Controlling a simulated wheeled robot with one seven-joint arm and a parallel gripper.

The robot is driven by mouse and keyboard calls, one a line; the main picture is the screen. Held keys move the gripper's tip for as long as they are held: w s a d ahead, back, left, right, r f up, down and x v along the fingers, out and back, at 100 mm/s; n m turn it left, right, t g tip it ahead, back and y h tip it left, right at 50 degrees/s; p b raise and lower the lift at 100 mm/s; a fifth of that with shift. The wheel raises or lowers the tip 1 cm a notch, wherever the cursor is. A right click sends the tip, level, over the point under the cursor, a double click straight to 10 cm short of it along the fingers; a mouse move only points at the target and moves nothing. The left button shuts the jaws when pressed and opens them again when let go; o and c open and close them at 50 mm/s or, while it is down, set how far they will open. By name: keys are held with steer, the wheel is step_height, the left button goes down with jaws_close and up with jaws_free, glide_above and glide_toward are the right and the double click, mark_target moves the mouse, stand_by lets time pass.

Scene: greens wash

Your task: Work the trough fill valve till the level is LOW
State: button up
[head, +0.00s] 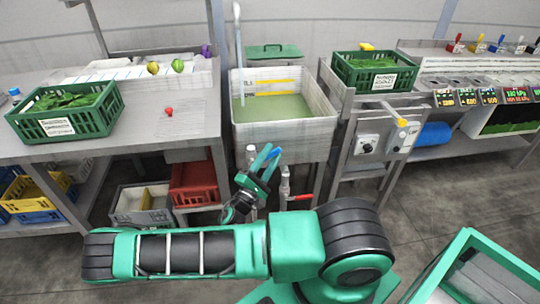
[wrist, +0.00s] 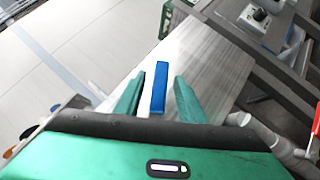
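The trough (head: 327,97) is a pale, open-topped basin at the centre of the head view. Greenish water (head: 270,108) lies in it, below a yellow band (head: 275,83) on its back wall; the lettering there is too small to read. A blue valve handle (head: 261,158) is in front of the trough, beside white pipework. My gripper (head: 262,172) is at this handle, partly hidden by my arm. In the wrist view, the blue handle (wrist: 158,88) lies between the two green fingers of my gripper (wrist: 168,76), with gaps on both sides. The gripper is open.
A red-handled valve (head: 300,197) is on the pipe just right of my gripper. A red crate (head: 195,183) stands under the bench to the left. A stand with control boxes (head: 367,143) is on the right.

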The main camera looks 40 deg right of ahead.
steer(key=v, duration=0.9)
steer(key=shift+a+f, duration=0.2)
steer(key=shift+a, duration=0.15)
steer(key=shift+s, duration=0.1)
stand_by(0.4)
stand_by(1.8)
